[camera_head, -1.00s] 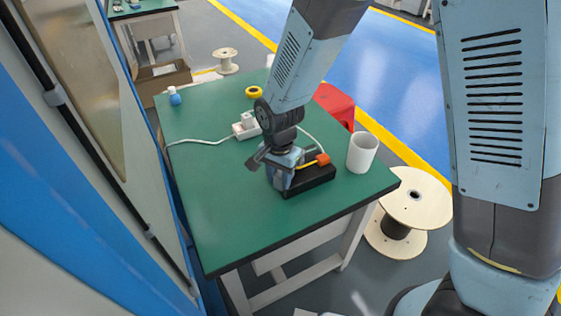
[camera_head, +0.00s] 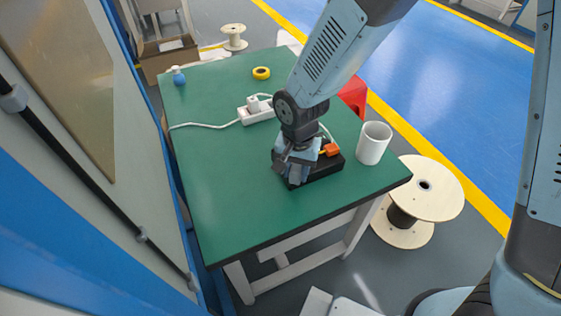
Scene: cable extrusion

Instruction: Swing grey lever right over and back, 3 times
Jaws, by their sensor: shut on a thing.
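A black box (camera_head: 322,170) sits on the green table near its right front part, with an orange piece (camera_head: 331,149) on top at its right end. My gripper (camera_head: 296,174) points down at the left end of the box and is shut. The grey lever is hidden behind my gripper and wrist. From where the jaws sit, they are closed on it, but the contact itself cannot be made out.
The green table (camera_head: 225,190) is bare at the left and front. A white cup (camera_head: 373,144) stands just right of the box. A white power strip (camera_head: 256,112) with its cable, yellow tape (camera_head: 261,73) and a blue bottle (camera_head: 179,77) lie farther back. A cable spool (camera_head: 430,185) stands on the floor at right.

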